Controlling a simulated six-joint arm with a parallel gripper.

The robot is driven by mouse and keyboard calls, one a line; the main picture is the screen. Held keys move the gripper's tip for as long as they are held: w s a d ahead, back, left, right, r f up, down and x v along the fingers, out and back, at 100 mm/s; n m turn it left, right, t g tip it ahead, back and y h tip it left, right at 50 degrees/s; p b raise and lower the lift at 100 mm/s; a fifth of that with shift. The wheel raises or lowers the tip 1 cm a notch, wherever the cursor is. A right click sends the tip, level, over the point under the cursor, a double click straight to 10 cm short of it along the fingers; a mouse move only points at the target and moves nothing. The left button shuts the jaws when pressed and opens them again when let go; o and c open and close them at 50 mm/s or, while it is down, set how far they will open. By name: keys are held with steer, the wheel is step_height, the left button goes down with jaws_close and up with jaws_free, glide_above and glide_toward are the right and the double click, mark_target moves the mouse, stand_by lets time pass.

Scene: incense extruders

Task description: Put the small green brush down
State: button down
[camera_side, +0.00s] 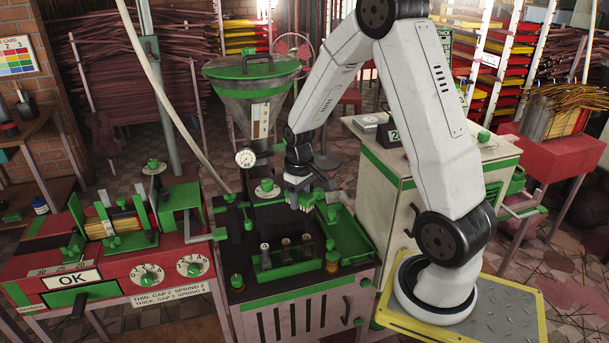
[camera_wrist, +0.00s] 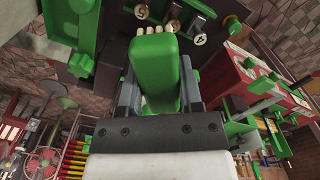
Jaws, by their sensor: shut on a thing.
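The small green brush (camera_wrist: 152,62) fills the middle of the wrist view, with pale bristle tufts (camera_wrist: 152,28) at its far end. My gripper (camera_wrist: 158,88) is shut on it, one dark finger on each side. In the side view my gripper (camera_side: 298,190) hangs above the black top of the middle machine, behind the green rack (camera_side: 262,266).
A green tray (camera_side: 352,236) lies right of my gripper on the machine top. Several dark dies (camera_side: 285,246) stand in the rack, with an amber jar (camera_side: 332,262) beside it. The hopper (camera_side: 253,88) rises behind. The red machine (camera_side: 112,265) stands at the left.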

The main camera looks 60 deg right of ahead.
steer(key=s+d+m, duration=0.2)
steer(key=s+m, duration=0.1)
steer(key=s, duration=0.8)
steer(key=s+d+m, duration=0.3)
steer(key=s+m, duration=0.1)
steer(key=s, duration=0.6)
step_height(320, 180, down, 10)
steer(key=shift+a, duration=0.25)
steer(key=shift+w, duration=0.1)
steer(key=w+d+f, duration=0.8)
steer(key=w, duration=0.1)
steer(key=shift+w+d+f, duration=0.15)
steer(key=shift+w+d, duration=0.05)
steer(key=shift+w+d+f, duration=0.25)
steer(key=shift+w+f, duration=0.05)
steer(key=shift+f, duration=0.1)
